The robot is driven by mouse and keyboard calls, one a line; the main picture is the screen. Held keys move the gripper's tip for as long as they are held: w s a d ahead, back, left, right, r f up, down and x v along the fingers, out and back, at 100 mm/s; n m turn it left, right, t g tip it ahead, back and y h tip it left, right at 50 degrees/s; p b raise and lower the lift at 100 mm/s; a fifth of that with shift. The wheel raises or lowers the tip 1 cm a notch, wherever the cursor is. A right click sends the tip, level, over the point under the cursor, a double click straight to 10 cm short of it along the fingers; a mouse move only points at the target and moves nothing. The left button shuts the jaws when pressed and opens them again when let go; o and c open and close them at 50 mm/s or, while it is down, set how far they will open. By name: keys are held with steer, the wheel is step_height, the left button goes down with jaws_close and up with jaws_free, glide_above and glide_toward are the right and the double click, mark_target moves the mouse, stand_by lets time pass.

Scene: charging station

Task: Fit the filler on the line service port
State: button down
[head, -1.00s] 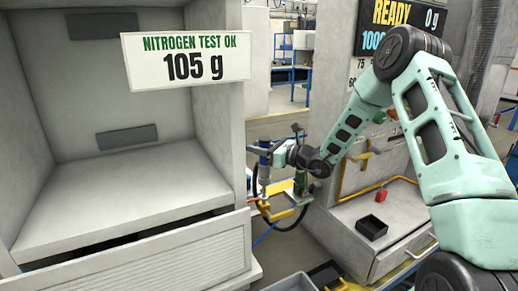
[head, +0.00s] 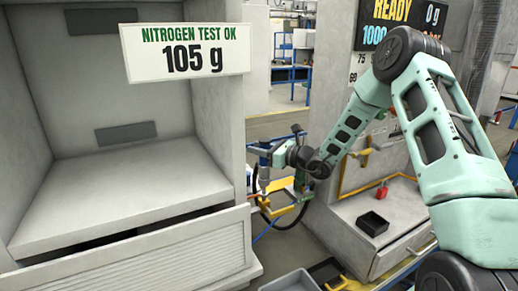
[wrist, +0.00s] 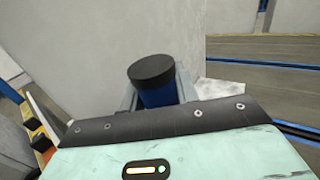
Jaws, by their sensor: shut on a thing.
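The filler (wrist: 155,86) shows in the wrist view as a blue cylinder with a black cap, between the two grey fingers. My gripper (wrist: 160,92) is shut on it. In the head view my gripper (head: 268,156) is small and far off, with the blue and grey filler (head: 264,165) hanging roughly upright from it. It is near the right edge of the grey cabinet. A black hose and yellow parts (head: 280,212) lie just below the filler. I cannot pick out the line service port, nor tell whether the filler touches anything.
The grey cabinet (head: 130,195) on the left carries a sign (head: 185,50) reading "NITROGEN TEST OK 105 g". A grey station on the right has a "READY" display (head: 395,25), a black tray (head: 372,224) and a red item (head: 382,191). A grey bin (head: 290,282) stands at the bottom.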

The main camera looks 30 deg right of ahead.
steer(key=shift+f+b, duration=1.25)
steer(key=shift+f, duration=0.45)
steer(key=c, duration=1)
jaws_free()
steer(key=shift+o, duration=0.2)
steer(key=b+v, duration=0.1)
steer(key=v, duration=1.6)
steer(key=shift+d, duration=0.15)
steer(key=shift+s, duration=0.15)
